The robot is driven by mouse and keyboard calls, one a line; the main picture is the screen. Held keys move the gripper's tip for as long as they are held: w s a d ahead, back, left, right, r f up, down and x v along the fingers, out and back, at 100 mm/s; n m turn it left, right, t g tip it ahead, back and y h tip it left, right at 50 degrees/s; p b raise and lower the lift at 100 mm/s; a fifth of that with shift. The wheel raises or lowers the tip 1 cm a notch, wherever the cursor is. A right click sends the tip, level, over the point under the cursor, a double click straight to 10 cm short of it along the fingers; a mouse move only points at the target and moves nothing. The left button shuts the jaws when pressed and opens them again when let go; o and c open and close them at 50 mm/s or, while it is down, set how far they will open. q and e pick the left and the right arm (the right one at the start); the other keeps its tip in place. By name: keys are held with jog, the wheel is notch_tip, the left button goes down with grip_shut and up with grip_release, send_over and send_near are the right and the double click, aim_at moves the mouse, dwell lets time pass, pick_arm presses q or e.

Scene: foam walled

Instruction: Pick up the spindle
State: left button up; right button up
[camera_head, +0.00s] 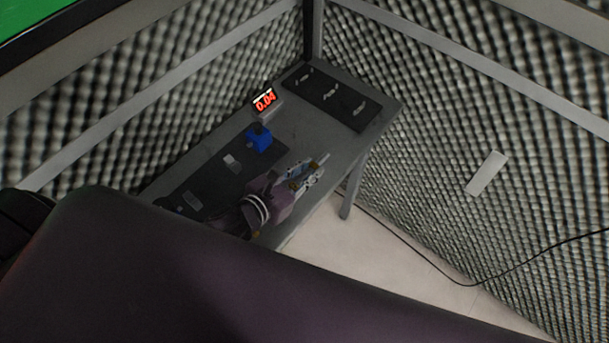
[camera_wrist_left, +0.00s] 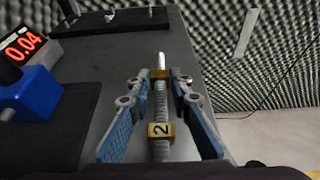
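The spindle is a grey threaded rod (camera_wrist_left: 162,100) with two yellow blocks on it, the nearer one marked "2". In the left wrist view it lies lengthwise between the fingers of my left gripper (camera_wrist_left: 160,90). The blue-padded fingers stand apart on either side of it, with gaps visible. In the head view my left gripper (camera_head: 306,178) is low over the table's right edge, and the rod's tip (camera_head: 323,158) shows past the fingers. Whether the rod touches the table is hard to tell. My right gripper is not in view.
A blue block (camera_head: 259,138) stands beside a red digital display reading 0.04 (camera_head: 264,101). A dark mat with several small parts (camera_head: 357,122) lies at the table's far end. Grey table surface (camera_head: 305,125) is bare between. Foam walls enclose the table; a cable hangs at right.

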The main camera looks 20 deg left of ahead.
aim_at(309, 171)
pick_arm(q)
grip_shut()
jog(key=shift+r, duration=0.1)
notch_tip(309, 171, up, 20)
jog(key=p, duration=0.3)
jog(key=s+a+n+g+y+b, duration=0.1)
jog(key=s+a+n+y+b, duration=0.3)
jog(key=n+y, duration=0.5)
jog(key=shift+s+a+f+n+y+b, duration=0.2)
jog(key=shift+a+f+n+y+b, duration=0.3)
jog(key=shift+y, duration=0.6)
jog(key=shift+a+r, duration=0.2)
